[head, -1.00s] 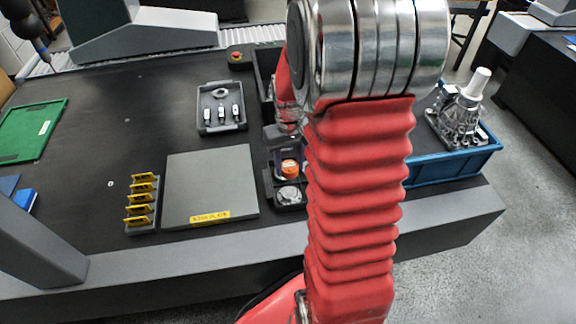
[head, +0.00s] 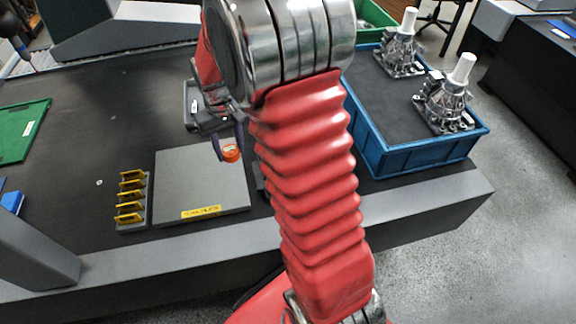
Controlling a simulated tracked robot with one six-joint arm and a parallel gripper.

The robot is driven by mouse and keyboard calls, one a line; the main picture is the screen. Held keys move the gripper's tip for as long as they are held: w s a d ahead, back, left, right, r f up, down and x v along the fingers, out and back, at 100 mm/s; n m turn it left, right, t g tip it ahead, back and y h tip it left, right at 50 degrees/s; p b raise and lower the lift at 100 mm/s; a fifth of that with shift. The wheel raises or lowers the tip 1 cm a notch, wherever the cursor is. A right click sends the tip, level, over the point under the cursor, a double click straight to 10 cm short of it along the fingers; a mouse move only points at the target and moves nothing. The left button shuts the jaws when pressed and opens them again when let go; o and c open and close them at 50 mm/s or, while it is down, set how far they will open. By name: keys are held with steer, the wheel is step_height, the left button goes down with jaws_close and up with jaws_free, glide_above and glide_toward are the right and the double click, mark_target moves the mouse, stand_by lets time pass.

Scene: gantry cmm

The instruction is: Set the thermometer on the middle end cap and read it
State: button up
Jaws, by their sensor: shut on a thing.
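My gripper (head: 228,141) is shut on a small orange piece with a pale top, which I take to be the thermometer (head: 231,153). It is held above the right part of the grey plate (head: 180,188). In the blue crate (head: 420,160) at the right stand two silver castings with upright white stems, a far one (head: 400,58) and a near one (head: 446,105); they may be end caps. My arm hides part of the crate, so I cannot tell which one is the middle.
A yellow-slotted rack (head: 132,200) stands left of the plate. A green mat (head: 20,130) lies at the far left, a green bin (head: 374,14) behind the crate. A grey tray (head: 190,105) is partly hidden by my arm. The dark table between mat and tray is clear.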

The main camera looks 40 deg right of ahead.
steer(key=w+a+r+n, duration=0.1)
steer(key=w+a, duration=0.4)
steer(key=a, duration=0.5)
steer(key=shift+w+a+r, duration=0.2)
steer(key=shift+w+a, duration=0.05)
